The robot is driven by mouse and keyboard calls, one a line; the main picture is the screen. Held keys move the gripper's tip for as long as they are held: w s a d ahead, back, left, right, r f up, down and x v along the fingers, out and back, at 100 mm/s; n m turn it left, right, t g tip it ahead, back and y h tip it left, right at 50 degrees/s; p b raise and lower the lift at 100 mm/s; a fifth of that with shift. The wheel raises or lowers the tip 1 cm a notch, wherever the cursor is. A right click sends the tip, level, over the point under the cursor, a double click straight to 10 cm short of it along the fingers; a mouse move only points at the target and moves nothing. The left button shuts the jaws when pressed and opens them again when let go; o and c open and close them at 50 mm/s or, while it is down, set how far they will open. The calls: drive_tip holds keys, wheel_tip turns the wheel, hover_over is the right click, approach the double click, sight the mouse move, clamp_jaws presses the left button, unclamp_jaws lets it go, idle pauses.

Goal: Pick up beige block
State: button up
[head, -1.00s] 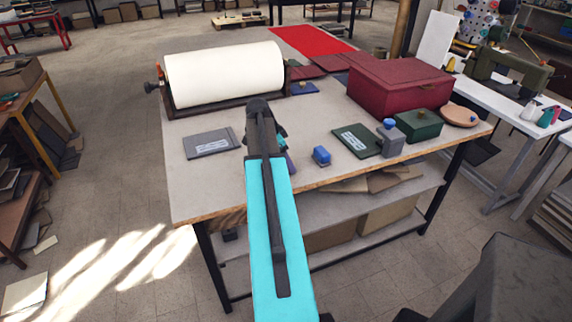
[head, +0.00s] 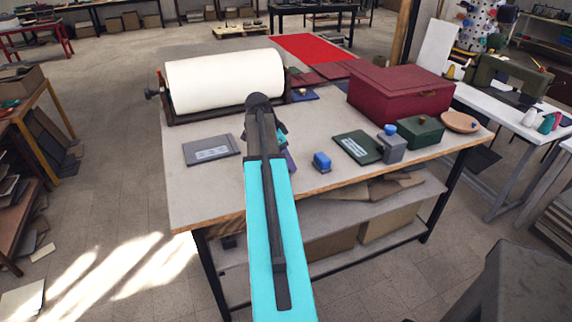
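I cannot make out a beige block for certain. A small tan piece (head: 302,92) sits on a dark blue item right of the white roll, and a tan knob-like piece (head: 432,119) sits on the green box (head: 420,133). My arm reaches over the table's front edge in the middle of the head view. My gripper (head: 284,142) is mostly hidden behind my own arm, above the table. Its fingers cannot be told apart, and neither can whether it holds anything. A purple item (head: 290,160) shows partly beside it.
On the table (head: 225,185) are a white roll (head: 225,82), grey cover (head: 211,149), blue block (head: 321,161), green cover (head: 357,146), grey block with blue top (head: 391,147), dark red box (head: 400,95) and round tan dish (head: 459,122). The front left surface is clear.

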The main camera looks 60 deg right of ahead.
drive_tip(key=s+a+r+b, duration=0.1)
drive_tip(key=s+a+b, duration=0.3)
drive_tip(key=s+a, duration=0.6)
drive_tip(key=shift+s+a+r, duration=0.2)
drive_tip(key=shift+s+a, duration=0.2)
drive_tip(key=shift+s, duration=0.5)
